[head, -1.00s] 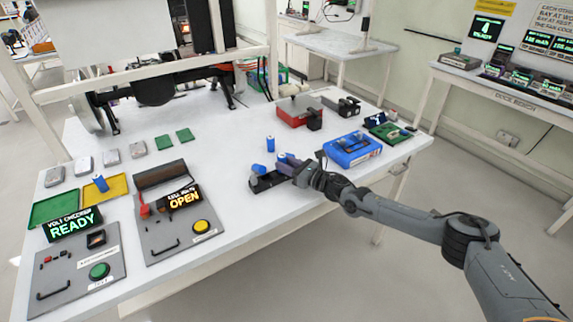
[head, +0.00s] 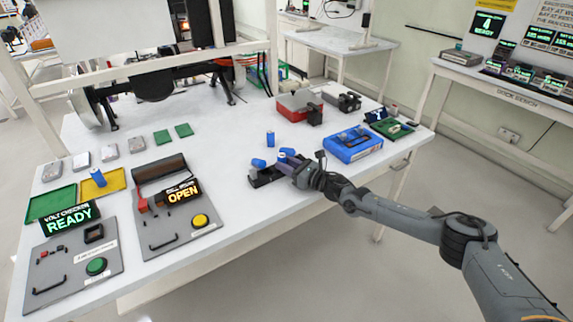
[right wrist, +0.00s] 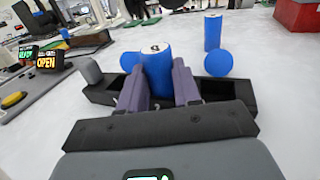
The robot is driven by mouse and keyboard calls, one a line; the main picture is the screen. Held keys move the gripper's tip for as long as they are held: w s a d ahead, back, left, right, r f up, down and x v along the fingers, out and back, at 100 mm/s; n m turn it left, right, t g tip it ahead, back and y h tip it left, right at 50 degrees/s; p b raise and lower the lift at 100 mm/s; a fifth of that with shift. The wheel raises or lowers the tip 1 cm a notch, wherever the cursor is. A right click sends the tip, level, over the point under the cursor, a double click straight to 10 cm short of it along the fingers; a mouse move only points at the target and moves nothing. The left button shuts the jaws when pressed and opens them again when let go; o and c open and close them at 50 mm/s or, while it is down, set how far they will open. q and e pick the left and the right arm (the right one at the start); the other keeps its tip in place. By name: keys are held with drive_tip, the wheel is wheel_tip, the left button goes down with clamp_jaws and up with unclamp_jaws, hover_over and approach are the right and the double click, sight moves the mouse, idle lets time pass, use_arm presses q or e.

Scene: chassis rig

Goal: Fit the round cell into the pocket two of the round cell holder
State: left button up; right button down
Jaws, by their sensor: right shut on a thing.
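My right gripper (head: 284,160) is shut on a blue round cell (right wrist: 157,72), its purple-grey fingers (right wrist: 160,92) on either side. The cell stands roughly upright at the middle of the black holder (right wrist: 100,92). The holder also shows in the head view (head: 264,180). The fingers hide the cell's lower end, so I cannot tell how deep it sits or in which pocket. Two round blue ends flank it in the right wrist view, the right one (right wrist: 217,64) clearer; I cannot tell whether they belong to one cell. My left gripper is not in view.
Another blue cell (head: 270,139) stands on the table behind the holder. A blue box (head: 352,146) lies right of my gripper. A red case (head: 297,107) is further back. The table between panel and holder is clear.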

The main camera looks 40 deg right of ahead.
drive_tip(key=shift+r, duration=0.15)
drive_tip(key=shift+r+p, duration=1.05)
drive_tip(key=shift+p, duration=0.05)
idle(0.5)
idle(1.0)
idle(0.4)
drive_tip(key=shift+f+b, duration=0.8)
drive_tip(key=shift+f, duration=0.45)
drive_tip(key=c, duration=1.1)
unclamp_jaws()
drive_tip(key=o, duration=0.4)
